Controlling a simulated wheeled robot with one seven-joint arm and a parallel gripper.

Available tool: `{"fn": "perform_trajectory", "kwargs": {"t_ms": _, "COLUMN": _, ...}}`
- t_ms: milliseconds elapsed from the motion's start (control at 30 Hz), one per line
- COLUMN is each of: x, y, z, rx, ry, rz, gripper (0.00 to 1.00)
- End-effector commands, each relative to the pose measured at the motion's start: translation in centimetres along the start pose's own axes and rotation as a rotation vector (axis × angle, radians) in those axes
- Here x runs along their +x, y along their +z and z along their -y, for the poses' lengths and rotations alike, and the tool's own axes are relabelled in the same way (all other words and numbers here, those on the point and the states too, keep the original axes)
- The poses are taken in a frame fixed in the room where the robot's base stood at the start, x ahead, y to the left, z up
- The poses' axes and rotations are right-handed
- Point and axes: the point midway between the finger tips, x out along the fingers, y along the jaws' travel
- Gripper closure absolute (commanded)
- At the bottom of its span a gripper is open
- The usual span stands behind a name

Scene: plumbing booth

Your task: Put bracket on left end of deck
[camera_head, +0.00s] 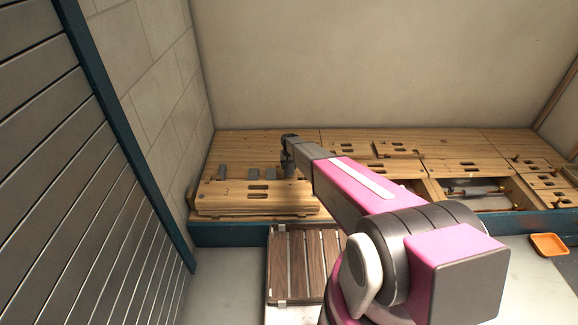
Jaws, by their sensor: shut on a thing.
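The wooden deck (345,140) runs along the back wall, and its left end meets the tiled side wall. My gripper (288,172) points down over the left part of the deck, just behind a raised slotted board (230,191). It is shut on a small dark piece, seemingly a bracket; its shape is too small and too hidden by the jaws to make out.
A slatted brown platform (306,262) stands on the floor in front of the deck. An open bay with pipes (478,188) lies to the right. An orange tray (549,244) is at the far right. A grey slatted shutter (70,150) closes the left side.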

Motion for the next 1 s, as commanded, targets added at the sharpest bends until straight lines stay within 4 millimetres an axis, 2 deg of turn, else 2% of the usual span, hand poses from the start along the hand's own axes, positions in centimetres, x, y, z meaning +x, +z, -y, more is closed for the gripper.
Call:
{"fn": "perform_trajectory", "kwargs": {"t_ms": 467, "x": 0.1, "y": 0.0, "z": 0.0, "rx": 0.0, "ry": 0.0, "rz": 0.0, "gripper": 0.66}}
{"fn": "perform_trajectory", "kwargs": {"t_ms": 1000, "x": 1.4, "y": -0.1, "z": 0.0, "rx": 0.0, "ry": 0.0, "rz": 0.0, "gripper": 0.66}}
